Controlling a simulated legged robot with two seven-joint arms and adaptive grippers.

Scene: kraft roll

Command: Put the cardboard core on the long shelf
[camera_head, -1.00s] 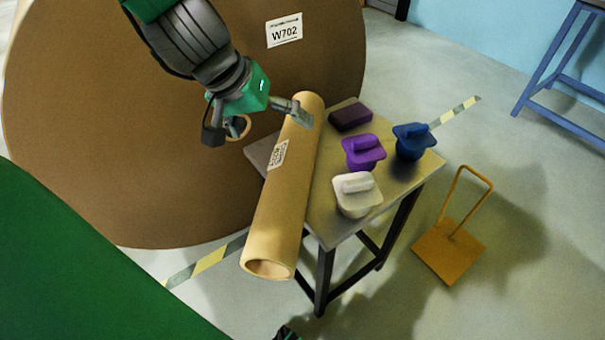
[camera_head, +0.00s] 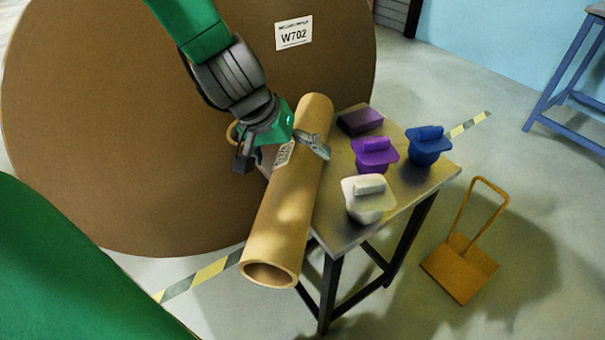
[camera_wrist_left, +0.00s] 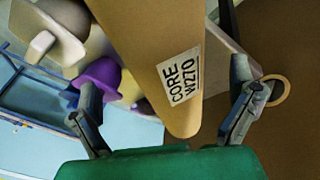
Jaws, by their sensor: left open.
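The cardboard core (camera_head: 285,205) is a long tan tube lying on the left part of a small table (camera_head: 345,228), its near open end sticking out past the table edge. In the left wrist view the left gripper (camera_wrist_left: 165,120) is open, with gaps beside the core. My right gripper does not show. No long shelf is recognisable.
A huge brown roll (camera_head: 120,130) labelled W702 stands behind the table. White (camera_head: 367,203), purple (camera_head: 373,155) and blue (camera_head: 427,147) lidded items and a dark purple block (camera_head: 359,121) share the tabletop. An orange stand (camera_head: 461,268) is on the floor at right.

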